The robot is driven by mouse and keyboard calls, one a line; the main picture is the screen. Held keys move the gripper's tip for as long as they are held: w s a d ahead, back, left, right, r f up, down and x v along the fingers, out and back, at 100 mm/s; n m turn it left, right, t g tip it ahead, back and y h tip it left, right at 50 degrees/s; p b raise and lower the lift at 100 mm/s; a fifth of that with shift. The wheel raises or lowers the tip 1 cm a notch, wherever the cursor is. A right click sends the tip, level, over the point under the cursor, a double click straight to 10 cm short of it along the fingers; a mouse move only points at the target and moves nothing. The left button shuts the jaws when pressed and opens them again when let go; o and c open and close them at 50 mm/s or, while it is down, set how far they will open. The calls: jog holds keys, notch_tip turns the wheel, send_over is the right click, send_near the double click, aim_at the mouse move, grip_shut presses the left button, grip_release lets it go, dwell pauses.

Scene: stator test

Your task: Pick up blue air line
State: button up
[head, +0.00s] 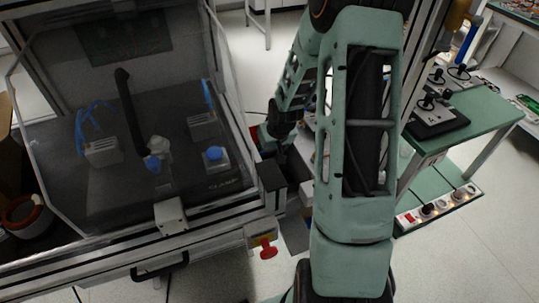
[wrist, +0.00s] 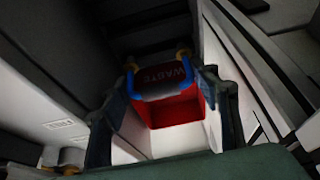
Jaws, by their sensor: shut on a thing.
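In the wrist view my gripper (wrist: 160,82) has one finger on each side of a curved blue air line (wrist: 131,85). The line bends in a U between the fingertips, with small brass-coloured pieces by its two ends. My gripper is shut on it and holds it over a red bin (wrist: 172,112) marked WASTE. In the head view my arm reaches down beside the enclosure; its gripper end is small and dark there, and the held line cannot be made out.
A clear-walled enclosure (head: 125,225) stands at the left in the head view, with blue tubes (head: 90,118) and a blue-topped block (head: 215,155) inside. A red knob (head: 268,250) sticks out at its front. A green-topped bench (head: 470,125) with controls stands at the right.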

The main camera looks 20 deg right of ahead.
notch_tip(320, 180, up, 16)
jog(key=p, duration=0.3)
jog(key=shift+p, duration=0.35)
dwell(0.4)
